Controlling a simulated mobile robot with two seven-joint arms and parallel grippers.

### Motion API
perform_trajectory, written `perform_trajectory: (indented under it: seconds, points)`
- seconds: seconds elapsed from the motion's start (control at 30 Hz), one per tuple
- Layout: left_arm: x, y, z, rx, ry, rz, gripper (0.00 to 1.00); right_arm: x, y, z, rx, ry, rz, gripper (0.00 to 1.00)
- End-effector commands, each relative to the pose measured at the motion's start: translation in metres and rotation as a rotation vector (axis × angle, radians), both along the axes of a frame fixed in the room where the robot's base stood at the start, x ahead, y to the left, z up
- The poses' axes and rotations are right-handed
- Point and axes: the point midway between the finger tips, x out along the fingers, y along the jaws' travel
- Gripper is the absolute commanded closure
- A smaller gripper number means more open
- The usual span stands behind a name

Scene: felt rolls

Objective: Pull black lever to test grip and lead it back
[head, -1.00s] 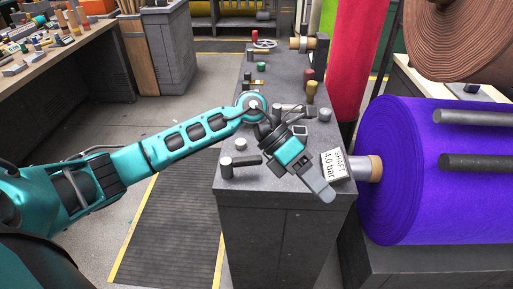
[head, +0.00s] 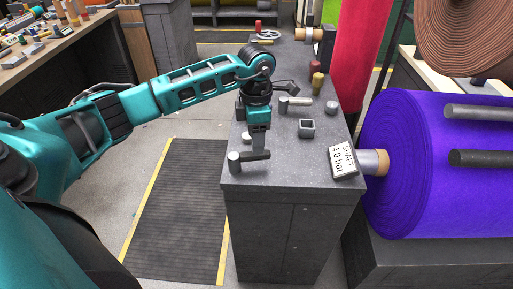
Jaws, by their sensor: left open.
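The black lever (head: 257,156) is a short dark bar on a grey post, near the front left corner of the grey cabinet top (head: 290,180). It points to the right. My left gripper (head: 259,146) points down just above and behind the lever's bar. Its fingers show edge-on, so the gap between them is hidden; it is open. I cannot tell whether the fingertips touch the bar. A sign (head: 343,159) reading "SHAFT 4.0 bar" stands at the cabinet's right edge. My right gripper is not in view.
A second, grey lever (head: 297,101), a square cup (head: 306,128) and a grey knob (head: 331,107) stand behind on the cabinet. A big purple felt roll (head: 420,180) is at right. The cabinet's front middle is clear.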

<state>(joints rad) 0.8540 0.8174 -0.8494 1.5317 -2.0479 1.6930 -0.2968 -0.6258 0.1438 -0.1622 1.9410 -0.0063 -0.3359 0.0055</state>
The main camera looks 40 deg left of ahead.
Motion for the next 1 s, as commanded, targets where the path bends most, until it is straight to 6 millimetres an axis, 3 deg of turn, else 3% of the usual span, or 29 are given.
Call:
perform_trajectory:
  seconds: [0.1, 0.3, 0.67, 1.0]
  points:
    - [-0.001, -0.001, -0.022, -0.001, 0.003, 0.000, 0.47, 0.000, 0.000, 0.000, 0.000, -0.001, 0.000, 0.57]
    - [0.000, -0.001, -0.041, -0.001, 0.000, 0.000, 0.47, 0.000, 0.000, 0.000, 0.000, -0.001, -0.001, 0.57]
    - [0.000, -0.001, -0.045, -0.002, -0.001, -0.001, 0.48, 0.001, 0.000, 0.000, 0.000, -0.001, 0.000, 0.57]
    - [0.000, -0.001, -0.044, -0.002, -0.001, -0.001, 0.80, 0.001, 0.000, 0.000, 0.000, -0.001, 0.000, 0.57]
